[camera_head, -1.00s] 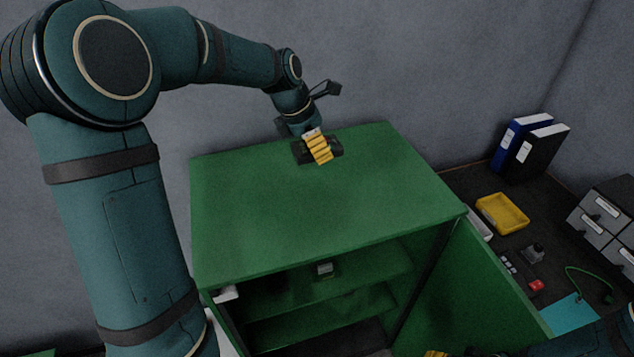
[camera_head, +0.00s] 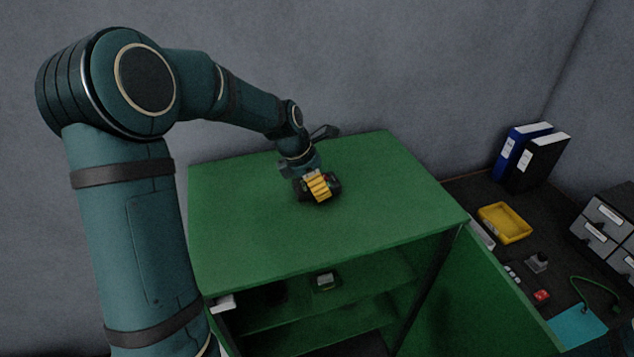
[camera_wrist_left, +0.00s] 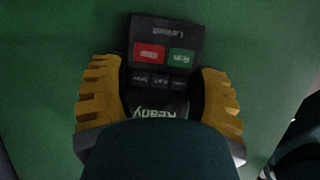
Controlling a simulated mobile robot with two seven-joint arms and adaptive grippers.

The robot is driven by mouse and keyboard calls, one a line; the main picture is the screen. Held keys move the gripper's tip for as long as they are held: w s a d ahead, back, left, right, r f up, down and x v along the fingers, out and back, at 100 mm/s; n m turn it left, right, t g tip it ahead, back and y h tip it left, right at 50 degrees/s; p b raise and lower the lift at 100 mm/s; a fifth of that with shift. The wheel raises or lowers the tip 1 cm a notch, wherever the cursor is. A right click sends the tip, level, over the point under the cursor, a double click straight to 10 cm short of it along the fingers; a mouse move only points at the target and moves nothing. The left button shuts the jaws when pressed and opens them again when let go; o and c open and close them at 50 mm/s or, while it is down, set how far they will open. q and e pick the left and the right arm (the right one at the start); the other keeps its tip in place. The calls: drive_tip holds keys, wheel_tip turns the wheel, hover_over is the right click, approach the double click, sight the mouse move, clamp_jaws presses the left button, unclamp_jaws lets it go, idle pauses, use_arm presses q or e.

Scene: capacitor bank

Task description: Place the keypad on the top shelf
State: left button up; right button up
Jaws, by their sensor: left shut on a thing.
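The dark keypad (camera_wrist_left: 165,40), with a red and a green button and a label reading "Ready", sits between the yellow fingers of my left gripper (camera_wrist_left: 160,95). In the head view the left gripper (camera_head: 318,186) is shut on the keypad (camera_head: 335,182), over the flat top of the green cabinet (camera_head: 250,235). I cannot tell whether the keypad touches that top. The cabinet is open at the front, and its upper inside shelf (camera_head: 365,285) shows below the top. My right gripper is not in view.
A small grey device (camera_head: 325,281) stands on the inside shelf. The open cabinet door (camera_head: 470,300) juts toward the front right. On the dark table at right are a yellow tray (camera_head: 505,222), binders (camera_head: 535,160) and grey drawers (camera_head: 605,225). Most of the cabinet top is clear.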

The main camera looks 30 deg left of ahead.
use_arm(q)
drive_tip(key=o, duration=1.3)
drive_tip(key=shift+f, duration=0.1)
drive_tip(key=shift+c, duration=0.2)
drive_tip(key=shift+o, duration=0.3)
drive_tip(key=p+v, duration=0.2)
drive_tip(key=v, duration=1)
drive_tip(key=p, duration=0.9)
hover_over(305, 183)
wheel_tip(305, 183, down, 5)
drive_tip(key=shift+f, duration=0.15)
drive_tip(key=x, duration=0.2)
drive_tip(key=b+x, duration=0.1)
drive_tip(key=x, duration=0.2)
drive_tip(key=shift+d+f+b, duration=0.25)
drive_tip(key=shift+d+b, duration=0.1)
drive_tip(key=shift+b, duration=0.05)
drive_tip(key=shift+w+d+f, duration=0.1)
drive_tip(key=shift+w+f, duration=0.05)
drive_tip(key=shift+f, duration=0.15)
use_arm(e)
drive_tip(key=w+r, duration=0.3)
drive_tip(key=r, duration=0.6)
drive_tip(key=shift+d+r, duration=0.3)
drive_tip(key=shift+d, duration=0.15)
